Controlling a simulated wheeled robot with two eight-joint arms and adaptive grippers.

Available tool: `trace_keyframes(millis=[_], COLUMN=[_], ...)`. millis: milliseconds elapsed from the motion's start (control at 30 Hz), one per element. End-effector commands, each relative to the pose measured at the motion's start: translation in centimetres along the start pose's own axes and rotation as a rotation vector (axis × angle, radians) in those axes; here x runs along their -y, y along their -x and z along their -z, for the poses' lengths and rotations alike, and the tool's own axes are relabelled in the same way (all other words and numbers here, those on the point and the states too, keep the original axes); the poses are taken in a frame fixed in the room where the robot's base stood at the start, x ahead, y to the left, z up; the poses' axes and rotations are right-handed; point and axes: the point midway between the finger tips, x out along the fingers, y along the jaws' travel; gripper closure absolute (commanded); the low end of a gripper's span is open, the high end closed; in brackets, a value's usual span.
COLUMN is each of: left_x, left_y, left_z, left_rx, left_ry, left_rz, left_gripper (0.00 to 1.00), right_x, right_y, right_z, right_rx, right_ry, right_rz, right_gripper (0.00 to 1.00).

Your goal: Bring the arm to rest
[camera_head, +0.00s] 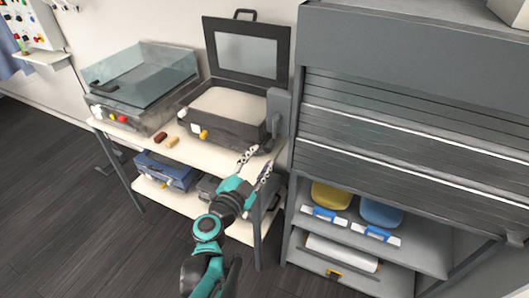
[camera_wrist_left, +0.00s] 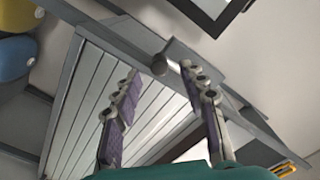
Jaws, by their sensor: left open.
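My left arm (camera_head: 207,228) is teal and black and comes up from the bottom of the head view. Its gripper (camera_head: 255,165) is open and empty, with its two fingers apart. It is in front of the shelf with the open case, near the edge of the grey cabinet. In the left wrist view the two fingers (camera_wrist_left: 162,100) stand apart with nothing between them. Behind them are the cabinet's slatted shutter (camera_wrist_left: 90,100) and frame. My right gripper is in neither view.
An open black case (camera_head: 225,128) and a clear-lidded box (camera_head: 130,110) stand on the white shelf (camera_head: 170,152). A blue case (camera_head: 165,170) sits below. The grey cabinet (camera_head: 390,40) on the right holds a yellow bin (camera_head: 331,196) and a blue bin (camera_head: 381,211). Dark floor (camera_head: 50,190) is clear at left.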

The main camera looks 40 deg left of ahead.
Motion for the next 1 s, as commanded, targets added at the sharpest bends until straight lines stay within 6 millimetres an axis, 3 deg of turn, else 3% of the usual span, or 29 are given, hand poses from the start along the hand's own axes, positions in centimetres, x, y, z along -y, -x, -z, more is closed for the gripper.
trace_keyframes(millis=[200, 800, 900, 1000], left_x=[0.0, -0.1, -1.4, -4.5], left_y=[1.4, 1.4, 1.1, 0.6], left_z=[0.0, 0.1, 0.7, 2.2], left_rx=[0.000, -0.001, -0.008, -0.008], left_ry=[0.000, 0.003, 0.032, 0.107], left_rz=[0.000, -0.005, -0.052, -0.171], left_gripper=[0.58, 0.58, 0.58, 0.58], right_x=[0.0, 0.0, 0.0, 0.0], right_y=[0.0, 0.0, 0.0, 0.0], right_z=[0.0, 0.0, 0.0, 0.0], right_rx=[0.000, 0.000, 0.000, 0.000], right_ry=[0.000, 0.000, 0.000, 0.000], right_rz=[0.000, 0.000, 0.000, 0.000], right_gripper=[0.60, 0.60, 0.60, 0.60])
